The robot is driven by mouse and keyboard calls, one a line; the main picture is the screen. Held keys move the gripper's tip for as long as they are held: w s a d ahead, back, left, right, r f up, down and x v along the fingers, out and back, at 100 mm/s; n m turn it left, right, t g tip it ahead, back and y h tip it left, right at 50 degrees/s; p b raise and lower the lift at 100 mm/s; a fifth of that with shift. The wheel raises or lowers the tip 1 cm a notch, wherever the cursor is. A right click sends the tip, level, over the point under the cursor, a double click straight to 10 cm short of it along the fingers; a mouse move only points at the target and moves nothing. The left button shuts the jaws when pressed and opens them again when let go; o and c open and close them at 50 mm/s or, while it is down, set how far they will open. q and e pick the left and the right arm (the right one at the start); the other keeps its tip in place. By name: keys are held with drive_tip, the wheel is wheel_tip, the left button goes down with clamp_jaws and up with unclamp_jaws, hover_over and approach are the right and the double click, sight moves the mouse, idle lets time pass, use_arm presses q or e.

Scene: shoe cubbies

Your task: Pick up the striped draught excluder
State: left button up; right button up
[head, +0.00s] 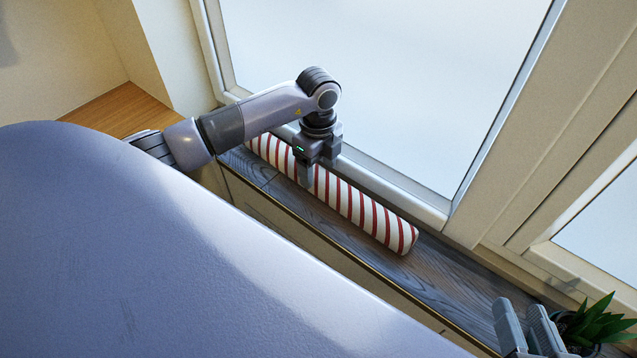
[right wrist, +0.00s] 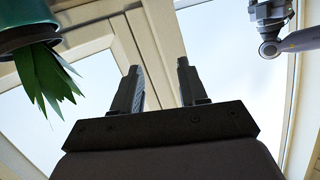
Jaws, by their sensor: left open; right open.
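The striped draught excluder (head: 366,211) is a long white roll with red stripes. In the head view it lies along the grey wooden sill against the window frame. My left gripper (head: 311,178) is open and points down over the excluder's left half. A near finger overlaps the roll's near side; the far finger is not clear, so I cannot tell whether it touches. My right gripper (head: 519,307) is open and empty at the lower right, apart from the excluder. Its two spread fingers also show in the right wrist view (right wrist: 157,68).
A potted green plant (head: 598,321) stands close to the right gripper; its leaves hang in the right wrist view (right wrist: 52,82). The window frame (head: 460,228) borders the sill (head: 452,272) behind. The sill between excluder and right gripper is clear.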

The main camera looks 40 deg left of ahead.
use_arm(q)
wheel_tip(320, 180, down, 3)
drive_tip(key=shift+r+b, duration=0.2)
drive_tip(key=shift+b, duration=0.15)
drive_tip(key=shift+r, duration=0.1)
drive_tip(key=c, duration=1.2)
drive_tip(key=shift+r, duration=0.1)
